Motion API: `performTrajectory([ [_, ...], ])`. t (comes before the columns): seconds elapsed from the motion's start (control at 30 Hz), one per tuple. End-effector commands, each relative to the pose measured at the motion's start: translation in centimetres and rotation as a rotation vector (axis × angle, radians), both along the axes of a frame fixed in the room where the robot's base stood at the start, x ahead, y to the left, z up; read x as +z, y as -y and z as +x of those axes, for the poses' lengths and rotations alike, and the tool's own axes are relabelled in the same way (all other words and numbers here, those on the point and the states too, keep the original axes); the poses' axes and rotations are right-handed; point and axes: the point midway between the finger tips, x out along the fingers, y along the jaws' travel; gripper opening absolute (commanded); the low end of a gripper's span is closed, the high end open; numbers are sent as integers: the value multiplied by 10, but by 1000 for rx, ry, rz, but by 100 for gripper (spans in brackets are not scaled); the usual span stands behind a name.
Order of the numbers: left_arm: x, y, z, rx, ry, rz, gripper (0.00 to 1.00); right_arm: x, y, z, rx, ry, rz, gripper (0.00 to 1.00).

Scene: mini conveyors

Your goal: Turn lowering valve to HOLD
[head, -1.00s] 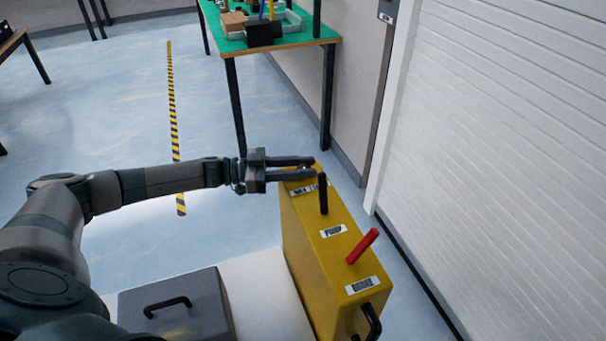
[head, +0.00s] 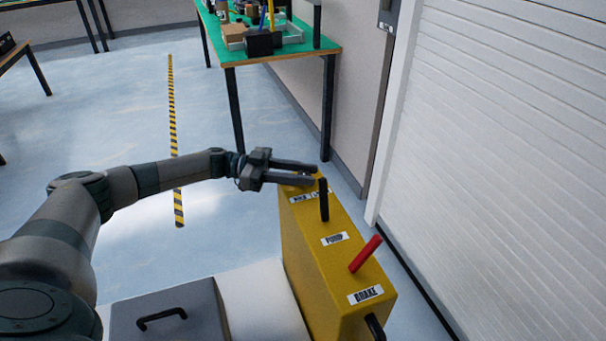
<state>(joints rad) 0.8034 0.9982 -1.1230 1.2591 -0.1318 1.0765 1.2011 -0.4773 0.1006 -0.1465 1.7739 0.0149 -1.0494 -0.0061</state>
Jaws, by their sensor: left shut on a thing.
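A yellow box (head: 300,240) stands at the centre, with controls and labels along its top. My left gripper (head: 315,175) comes in from the left over the far end of the top. Its two fingers are shut on the lowering valve, which they mostly hide, so I cannot tell which way the valve points. The white label (head: 312,194) beside it is partly hidden and too small to read surely. My right gripper is not in view.
A black lever (head: 324,205) stands just nearer than the fingers, by the PUMP label (head: 334,238). A red lever (head: 365,254) leans by the BRAKE label (head: 365,295). A green-topped table (head: 222,47) stands behind, a white shutter (head: 500,130) at right.

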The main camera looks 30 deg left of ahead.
Motion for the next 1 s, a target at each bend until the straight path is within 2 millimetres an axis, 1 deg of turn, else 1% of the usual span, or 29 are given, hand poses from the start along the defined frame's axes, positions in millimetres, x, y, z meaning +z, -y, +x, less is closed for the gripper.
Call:
performTrajectory([
  [0.07, 1, 0, 0, 0, 2, -2, 6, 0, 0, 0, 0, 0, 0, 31],
  [0.1, 1, 0, 0, 0, 2, -2, 35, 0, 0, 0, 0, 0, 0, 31],
  [0.13, 1, 0, 0, 0, 2, -2, 42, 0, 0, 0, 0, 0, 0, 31],
  [0.17, 1, 0, 0, 0, 2, -2, 47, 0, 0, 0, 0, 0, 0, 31],
  [0.47, 0, 0, 0, 1, 1, -1, 47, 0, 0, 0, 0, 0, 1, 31],
  [0.67, 0, -8, -2, 2, 1, 0, 47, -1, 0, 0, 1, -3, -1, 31],
  [0.83, -1, -26, -7, 3, 1, 0, 47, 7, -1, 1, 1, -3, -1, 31],
  [0.9, -2, -38, -11, 4, 1, 1, 47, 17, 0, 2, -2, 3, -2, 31],
  [1.0, -2, -55, -17, 3, 1, 1, 47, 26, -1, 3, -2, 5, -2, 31],
])
